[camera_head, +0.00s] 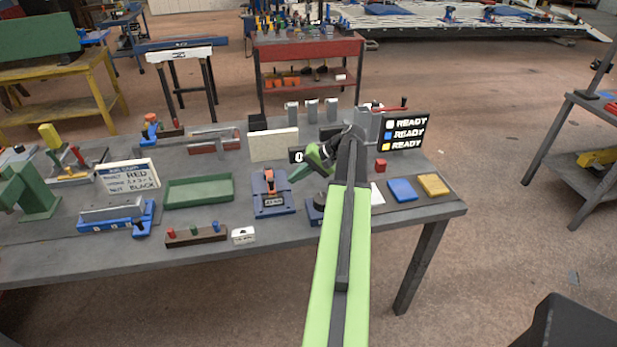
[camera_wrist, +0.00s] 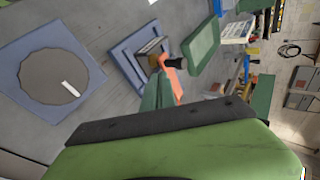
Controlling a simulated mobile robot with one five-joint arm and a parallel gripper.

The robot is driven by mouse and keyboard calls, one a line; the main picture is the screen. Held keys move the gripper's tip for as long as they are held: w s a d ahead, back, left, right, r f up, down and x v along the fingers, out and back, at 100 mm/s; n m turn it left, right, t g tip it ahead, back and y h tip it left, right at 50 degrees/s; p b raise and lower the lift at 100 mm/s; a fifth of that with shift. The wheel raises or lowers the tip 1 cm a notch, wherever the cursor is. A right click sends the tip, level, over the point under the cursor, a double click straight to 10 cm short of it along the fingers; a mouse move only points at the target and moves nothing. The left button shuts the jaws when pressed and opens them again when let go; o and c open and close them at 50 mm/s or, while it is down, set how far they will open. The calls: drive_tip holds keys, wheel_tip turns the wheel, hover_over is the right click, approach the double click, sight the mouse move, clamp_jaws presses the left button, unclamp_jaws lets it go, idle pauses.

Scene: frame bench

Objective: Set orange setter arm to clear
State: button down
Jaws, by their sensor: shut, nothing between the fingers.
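The orange setter arm (camera_head: 270,182) stands on a blue base (camera_head: 273,207) with a small label, near the middle of the bench. Its label is too small to read surely. In the wrist view the orange arm (camera_wrist: 171,76) has a dark end and rises beside the blue base (camera_wrist: 128,48). My gripper (camera_head: 294,177) is shut and empty, just right of the orange arm in the head view. In the wrist view my green fingers (camera_wrist: 158,97) reach close beside the orange arm; I cannot tell whether they touch.
A green tray (camera_head: 198,204) lies left of the setter. A blue plate with a round dial (camera_wrist: 58,78) is beside it, mostly hidden by my arm in the head view.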

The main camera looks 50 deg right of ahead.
drive_tip(key=shift+w+a+p, duration=0.25)
drive_tip(key=shift+w+a, duration=0.35)
drive_tip(key=shift+w, duration=0.25)
drive_tip(key=shift+w+a+p, duration=0.25)
drive_tip(key=shift+w+a, duration=0.35)
drive_tip(key=shift+w, duration=0.25)
